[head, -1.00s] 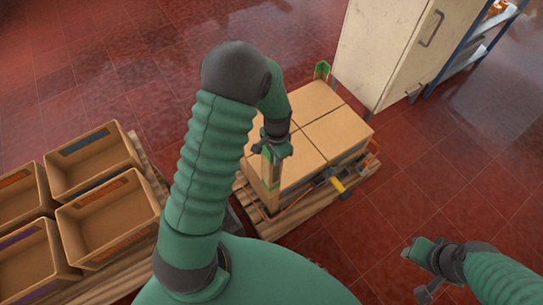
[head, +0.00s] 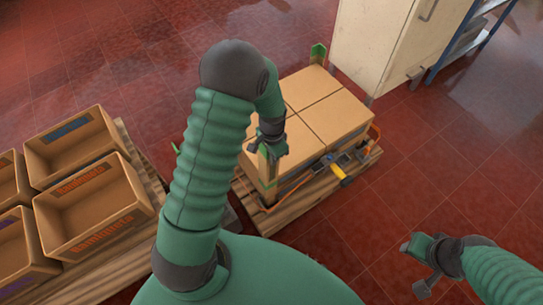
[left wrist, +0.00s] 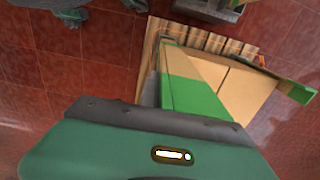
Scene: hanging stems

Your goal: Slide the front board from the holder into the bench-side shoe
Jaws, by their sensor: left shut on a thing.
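A tan upright board with green bands (head: 268,177) stands at the near left corner of the cardboard boxes. My left gripper (head: 268,147) is shut on its upper part. The board's tan and green face also shows in the left wrist view (left wrist: 192,85), beyond the dark gripper edge that hides its near end. A second green-ended board (head: 318,53) stands at the far corner; its green end also shows in the left wrist view (left wrist: 296,93). My right gripper (head: 422,265) is open and empty over the floor. I cannot make out which part is the holder or the shoe.
The boxes (head: 325,105) sit on a wooden pallet (head: 362,165), with a yellow-handled tool (head: 338,172) and an orange strap at its side. Open crates (head: 95,205) stand on a pallet at left. A pale cabinet (head: 385,40) stands behind.

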